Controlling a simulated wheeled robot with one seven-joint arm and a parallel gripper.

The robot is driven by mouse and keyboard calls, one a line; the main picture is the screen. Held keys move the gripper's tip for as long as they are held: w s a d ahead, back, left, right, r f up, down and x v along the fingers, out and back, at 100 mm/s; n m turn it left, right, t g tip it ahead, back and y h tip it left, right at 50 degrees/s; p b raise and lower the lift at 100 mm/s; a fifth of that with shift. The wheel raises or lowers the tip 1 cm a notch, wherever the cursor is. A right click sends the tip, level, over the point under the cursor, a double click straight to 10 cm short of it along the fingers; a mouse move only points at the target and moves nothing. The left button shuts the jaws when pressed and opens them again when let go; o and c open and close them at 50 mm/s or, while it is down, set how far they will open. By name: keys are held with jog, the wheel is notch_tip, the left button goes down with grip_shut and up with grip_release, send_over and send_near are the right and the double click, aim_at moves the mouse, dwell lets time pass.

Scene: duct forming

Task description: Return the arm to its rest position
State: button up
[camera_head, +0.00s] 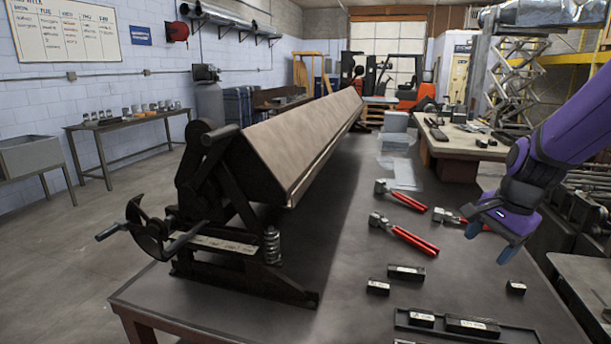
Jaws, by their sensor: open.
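My gripper (512,243) hangs from the purple arm at the right of the head view, above the right part of the dark worktable (330,285). Its blue fingertips point down, and nothing shows between them. It appears apart from the tabletop and from the tools near it. Red-handled pliers (406,234) lie to the left of it. Another red-handled tool (457,217) lies just left of the gripper, partly hidden at its right end.
A long sheet-metal brake (300,150) fills the left and middle of the worktable. Small black blocks (405,272) and a dark tray (465,327) lie at the front right. A second table (458,152) stands behind. A forklift (410,90) is far back. Floor at left is open.

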jog(key=s+a+r+n+t, duration=0.1)
jog(key=s+a+r+n, duration=0.1)
jog(key=s+r+n, duration=0.4)
jog(key=s+a+r+n+t+h, duration=0.1)
jog(key=s+r+n, duration=0.5)
jog(key=s, duration=0.8)
jog(key=a+t, duration=0.1)
jog(key=a, duration=0.1)
jog(key=shift+a+r+n, duration=0.3)
jog(key=shift+r+n, duration=0.1)
